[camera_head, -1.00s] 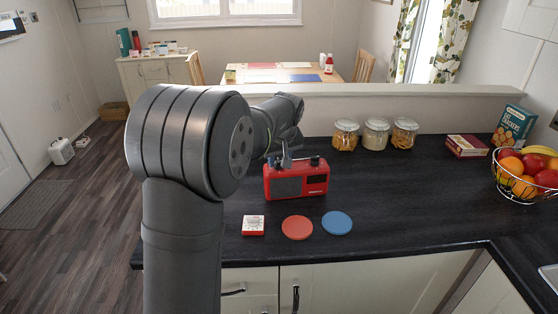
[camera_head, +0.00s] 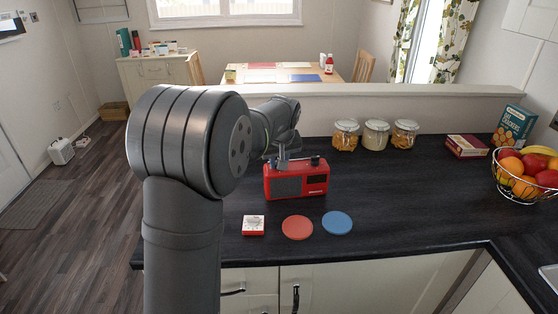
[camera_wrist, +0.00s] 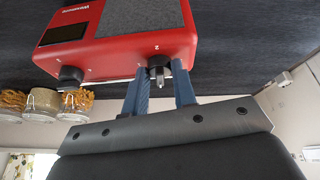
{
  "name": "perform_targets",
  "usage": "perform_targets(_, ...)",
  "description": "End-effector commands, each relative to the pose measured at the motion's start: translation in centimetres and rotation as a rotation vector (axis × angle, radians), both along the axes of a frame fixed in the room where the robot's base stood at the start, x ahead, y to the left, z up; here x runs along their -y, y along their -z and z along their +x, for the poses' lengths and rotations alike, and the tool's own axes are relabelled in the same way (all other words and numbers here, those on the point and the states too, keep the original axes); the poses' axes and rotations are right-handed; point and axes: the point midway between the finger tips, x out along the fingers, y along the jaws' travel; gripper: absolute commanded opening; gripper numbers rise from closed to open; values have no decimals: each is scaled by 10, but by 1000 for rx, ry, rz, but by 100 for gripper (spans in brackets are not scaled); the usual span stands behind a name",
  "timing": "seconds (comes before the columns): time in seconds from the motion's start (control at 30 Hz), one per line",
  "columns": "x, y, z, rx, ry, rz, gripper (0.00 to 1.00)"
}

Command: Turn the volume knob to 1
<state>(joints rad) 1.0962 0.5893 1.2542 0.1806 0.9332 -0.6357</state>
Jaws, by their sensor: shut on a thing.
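The red radio (camera_head: 310,183) stands upright on the dark worktop, with a grey speaker grille and a dark display on its front. It shows upside down in the wrist view (camera_wrist: 115,55). Two dark knobs sit on its top. My gripper (camera_head: 282,159) is at the knob on the head view's left side. In the wrist view its blue-grey fingers (camera_wrist: 160,85) are either side of this knob (camera_wrist: 157,62), shut on it. A small "2" shows by this knob. The other knob (camera_wrist: 70,76) is free. I cannot read the pointer's setting; the fingers partly hide the dial.
A small red-and-white card or box (camera_head: 253,225), a red disc (camera_head: 297,227) and a blue disc (camera_head: 337,222) lie in front of the radio. Several glass jars (camera_head: 376,135) stand behind to the right. A fruit basket (camera_head: 527,181) is far right. The worktop's middle right is clear.

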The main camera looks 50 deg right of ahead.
Motion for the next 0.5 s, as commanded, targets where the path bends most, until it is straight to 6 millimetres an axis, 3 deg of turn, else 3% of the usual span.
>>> perform_targets(0.5,-3,-1,5,0,425,-2,2)
